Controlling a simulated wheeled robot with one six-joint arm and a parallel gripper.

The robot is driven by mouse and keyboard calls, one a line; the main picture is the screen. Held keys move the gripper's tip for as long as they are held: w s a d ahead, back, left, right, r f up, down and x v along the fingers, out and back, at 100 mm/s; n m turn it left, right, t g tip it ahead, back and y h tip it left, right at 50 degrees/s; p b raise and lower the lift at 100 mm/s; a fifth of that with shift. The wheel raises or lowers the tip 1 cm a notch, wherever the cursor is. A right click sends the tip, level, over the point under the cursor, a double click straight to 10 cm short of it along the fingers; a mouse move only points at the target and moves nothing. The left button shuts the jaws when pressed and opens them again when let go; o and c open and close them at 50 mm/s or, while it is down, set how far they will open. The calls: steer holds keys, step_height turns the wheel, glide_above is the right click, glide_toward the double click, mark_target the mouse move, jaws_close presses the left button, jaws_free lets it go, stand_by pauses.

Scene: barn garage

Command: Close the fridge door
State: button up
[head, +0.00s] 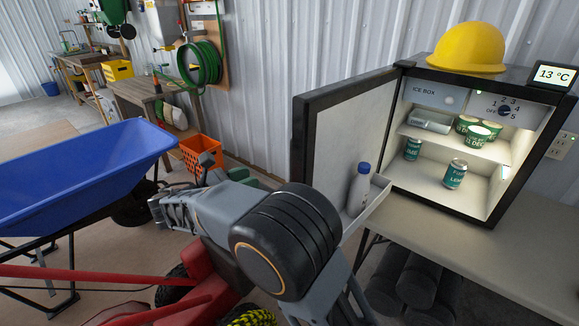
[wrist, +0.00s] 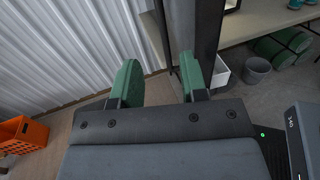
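The small black fridge (head: 449,210) stands on a table with its door (head: 303,140) swung wide open to the left. The door's pale inner side carries a shelf with a white bottle (head: 359,188) with a blue cap. Inside the lit fridge are several cans and tins. My gripper (wrist: 160,80) is open and empty, its two green fingers spread apart. In the wrist view the dark door (wrist: 203,35) rises just beyond the right finger; I cannot tell whether they touch. In the head view my arm lies left of the door and hides part of that area.
A yellow hard hat (head: 467,48) and a temperature display (head: 554,76) sit on the fridge. A blue wheelbarrow (head: 85,170) stands at the left, near an orange crate (head: 203,152). Dark rolls (head: 415,280) lie under the table (head: 530,245). A corrugated wall is behind.

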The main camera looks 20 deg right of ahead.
steer(key=x, duration=1.3)
steer(key=shift+b, duration=0.3)
steer(key=shift+c, duration=0.3)
jaws_close()
